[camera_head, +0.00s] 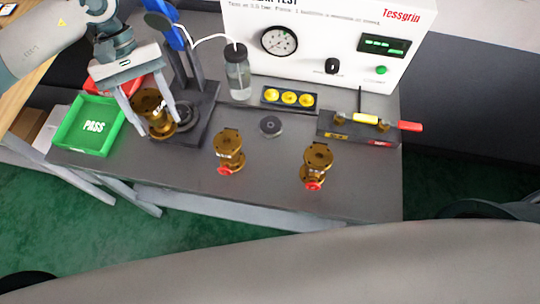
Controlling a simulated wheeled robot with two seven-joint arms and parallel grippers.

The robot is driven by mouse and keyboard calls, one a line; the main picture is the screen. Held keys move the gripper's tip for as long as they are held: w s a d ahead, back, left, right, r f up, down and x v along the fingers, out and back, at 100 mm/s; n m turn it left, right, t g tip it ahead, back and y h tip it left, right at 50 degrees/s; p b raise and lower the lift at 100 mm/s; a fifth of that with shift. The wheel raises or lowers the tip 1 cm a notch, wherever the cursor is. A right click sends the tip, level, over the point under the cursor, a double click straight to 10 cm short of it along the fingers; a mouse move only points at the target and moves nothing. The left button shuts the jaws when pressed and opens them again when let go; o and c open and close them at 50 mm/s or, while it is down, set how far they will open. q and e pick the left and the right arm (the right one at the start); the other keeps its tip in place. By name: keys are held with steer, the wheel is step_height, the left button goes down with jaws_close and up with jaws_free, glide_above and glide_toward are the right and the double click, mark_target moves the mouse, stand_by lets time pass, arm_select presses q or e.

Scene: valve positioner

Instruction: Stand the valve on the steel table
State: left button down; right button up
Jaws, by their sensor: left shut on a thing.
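My left gripper (151,110) reaches in from the upper left, its two fingers around a brass valve (148,101). It is shut on this valve, which is at the dark test stand, beside a round black seat (186,112). I cannot tell whether the valve touches the stand. Two more brass valves stand upright on the grey steel table (270,178): one in the middle (229,148) and one to the right (317,162), each with a red part low at its front. My right gripper is not in view.
A green PASS tray (68,141) is at the left, with a red tray (98,86) behind. A bottle (238,75), yellow-capped block (289,98), dark disc (270,126) and red-handled fixture (345,128) stand before the Tessgrin panel (310,18).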

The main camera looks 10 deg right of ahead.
arm_select(q)
steer(key=shift+s+a+r+m+y, duration=0.15)
steer(key=shift+a+m+y, duration=0.1)
steer(key=shift+a+m, duration=0.25)
steer(key=shift+s+a+m+y, duration=0.2)
steer(key=shift+a+m, duration=0.25)
steer(key=shift+m, duration=0.2)
steer(key=shift+s+a+r+m+y, duration=0.1)
steer(key=shift+a+m+y, duration=0.15)
steer(key=shift+a+m, duration=0.25)
steer(key=shift+d, duration=0.1)
